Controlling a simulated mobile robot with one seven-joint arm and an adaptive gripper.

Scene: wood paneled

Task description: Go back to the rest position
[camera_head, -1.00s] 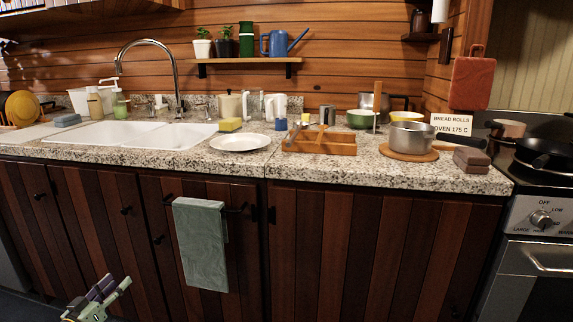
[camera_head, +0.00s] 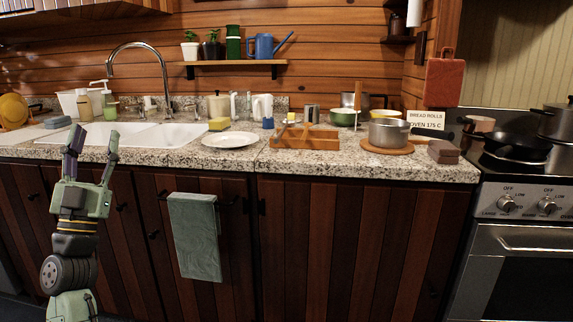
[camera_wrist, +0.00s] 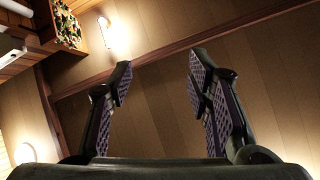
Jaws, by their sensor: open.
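My gripper (camera_head: 92,146) is raised at the left of the head view, in front of the sink cabinets, with its fingers pointing up. The fingers are apart with nothing between them. In the wrist view my gripper (camera_wrist: 158,80) is also open and empty, facing a tan panelled surface and a glowing light. The fingertips overlap the front of the white sink (camera_head: 135,137) in the head view; I see no contact.
The granite counter (camera_head: 230,168) holds a white plate (camera_head: 230,139), a wooden tray (camera_head: 303,138) and a pot (camera_head: 388,132). A green towel (camera_head: 194,237) hangs on the cabinet front. The stove (camera_head: 520,205) stands at the right.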

